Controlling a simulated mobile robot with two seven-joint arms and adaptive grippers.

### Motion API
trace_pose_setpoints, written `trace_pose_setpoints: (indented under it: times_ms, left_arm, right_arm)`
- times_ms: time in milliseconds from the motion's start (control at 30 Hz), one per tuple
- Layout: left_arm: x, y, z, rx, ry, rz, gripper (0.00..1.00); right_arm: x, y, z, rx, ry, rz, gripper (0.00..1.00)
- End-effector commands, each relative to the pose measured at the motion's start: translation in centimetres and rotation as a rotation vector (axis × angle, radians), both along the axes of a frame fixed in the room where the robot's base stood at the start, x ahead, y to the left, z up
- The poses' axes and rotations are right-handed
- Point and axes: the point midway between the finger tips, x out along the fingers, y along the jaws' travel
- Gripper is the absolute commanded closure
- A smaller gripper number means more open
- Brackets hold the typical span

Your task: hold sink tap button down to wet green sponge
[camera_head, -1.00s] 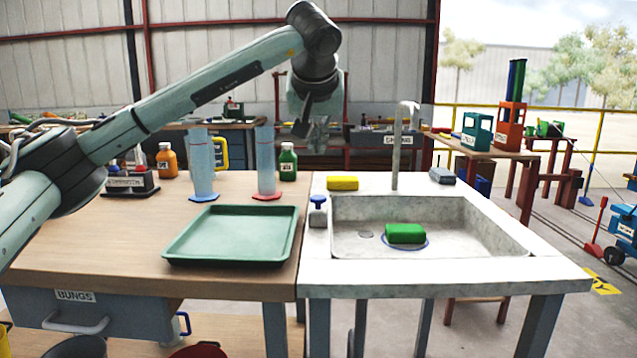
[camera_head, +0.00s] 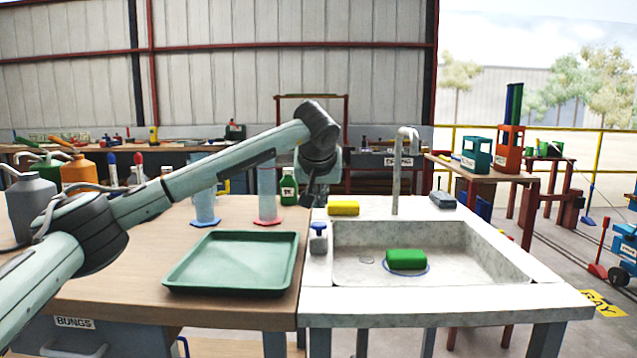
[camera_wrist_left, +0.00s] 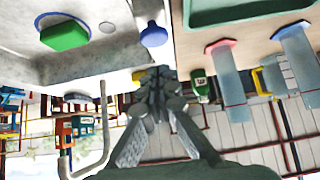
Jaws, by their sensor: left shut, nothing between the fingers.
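The green sponge (camera_head: 406,259) lies in the sink basin (camera_head: 480,262), on a blue ring on its floor; it also shows in the left wrist view (camera_wrist_left: 65,36). The tap button (camera_head: 318,232), a blue cap on a pale body, stands on the sink's left rim; its cap shows in the left wrist view (camera_wrist_left: 153,35). My left gripper (camera_head: 313,199) is shut and empty, above and behind the button, apart from it. Its closed fingers (camera_wrist_left: 160,74) point towards the button in the wrist view. The grey tap (camera_head: 396,185) rises behind the basin. No water shows. My right gripper is out of view.
A green tray (camera_head: 235,262) lies on the wooden bench left of the sink. Two measuring cylinders (camera_head: 267,195) and a green bottle (camera_head: 289,186) stand behind it. A yellow sponge (camera_head: 343,208) and a grey block (camera_head: 443,200) lie on the sink's back rim.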

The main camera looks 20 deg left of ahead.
Motion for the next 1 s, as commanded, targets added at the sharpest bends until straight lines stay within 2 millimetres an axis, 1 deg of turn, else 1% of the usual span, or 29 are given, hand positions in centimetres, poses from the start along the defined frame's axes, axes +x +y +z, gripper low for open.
trace_pose_setpoints:
  times_ms: [33, 100, 233, 367, 633, 733, 767, 800, 833, 900, 1000]
  left_arm:
    - [-0.2, -0.1, -1.0, 0.0, 0.004, -0.003, 1.0]
    - [-0.2, 0.0, -1.9, 0.001, 0.004, -0.002, 1.0]
    - [-0.2, 0.0, -2.9, -0.001, 0.002, -0.001, 1.0]
    - [-0.2, -0.1, -3.3, -0.001, 0.002, -0.002, 1.0]
    - [-0.2, -0.1, -3.3, 0.0, 0.001, -0.001, 1.0]
    - [-0.2, 0.0, -4.0, 0.001, 0.002, -0.001, 1.0]
    - [-0.2, 0.0, -4.4, 0.001, 0.002, -0.001, 1.0]
    - [-0.2, 0.0, -5.0, 0.002, 0.004, -0.001, 1.0]
    - [-0.2, 0.0, -5.4, 0.002, 0.003, -0.001, 1.0]
    - [-0.2, -0.1, -5.9, 0.0, 0.003, -0.002, 1.0]
    - [-0.2, -0.1, -6.0, 0.0, 0.006, -0.001, 1.0]
  right_arm:
    - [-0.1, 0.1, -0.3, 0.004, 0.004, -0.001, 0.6]
    - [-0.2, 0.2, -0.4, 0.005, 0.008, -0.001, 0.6]
    - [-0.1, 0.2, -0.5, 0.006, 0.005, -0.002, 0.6]
    - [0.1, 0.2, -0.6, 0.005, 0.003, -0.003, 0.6]
    - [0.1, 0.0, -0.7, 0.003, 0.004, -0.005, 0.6]
    - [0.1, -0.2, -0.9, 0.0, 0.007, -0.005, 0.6]
    - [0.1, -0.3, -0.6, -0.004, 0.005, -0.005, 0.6]
    - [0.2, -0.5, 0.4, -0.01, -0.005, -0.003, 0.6]
    - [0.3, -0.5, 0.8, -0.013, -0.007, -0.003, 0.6]
    - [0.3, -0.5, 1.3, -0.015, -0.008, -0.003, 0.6]
    - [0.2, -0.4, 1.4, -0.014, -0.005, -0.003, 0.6]
